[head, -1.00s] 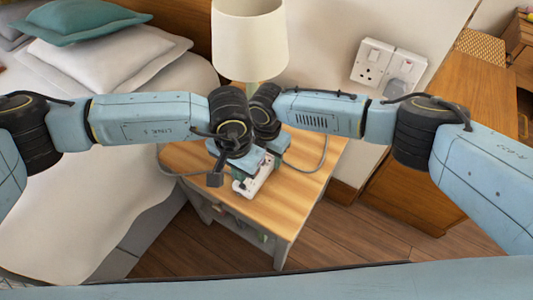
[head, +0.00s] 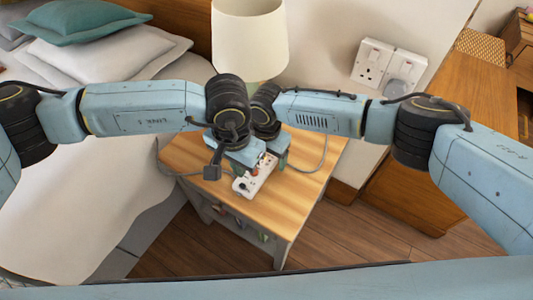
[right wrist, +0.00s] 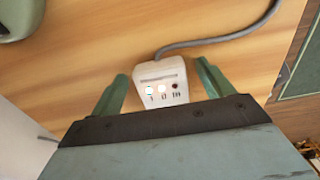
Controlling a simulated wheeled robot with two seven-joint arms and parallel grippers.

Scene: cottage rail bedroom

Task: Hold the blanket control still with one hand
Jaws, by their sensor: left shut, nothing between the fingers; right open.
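The blanket control (head: 245,187) is a small white block with a grey cord, lying on the wooden bedside table (head: 300,187). In the right wrist view the control (right wrist: 163,80) shows a slot and a row of small round marks, one of them cyan. My right gripper (right wrist: 160,88) is open, with one green finger on each side of the control; a gap shows on both sides. In the head view my right gripper (head: 277,155) is partly hidden at the control's far end. My left gripper (head: 240,160) is shut and empty, close above the control; its fingertips are mostly hidden.
A lamp with a cream shade (head: 250,40) stands behind my wrists. The bed (head: 95,165) is on the left, wall sockets (head: 388,68) and a wooden cabinet (head: 410,195) on the right. The table's front is clear.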

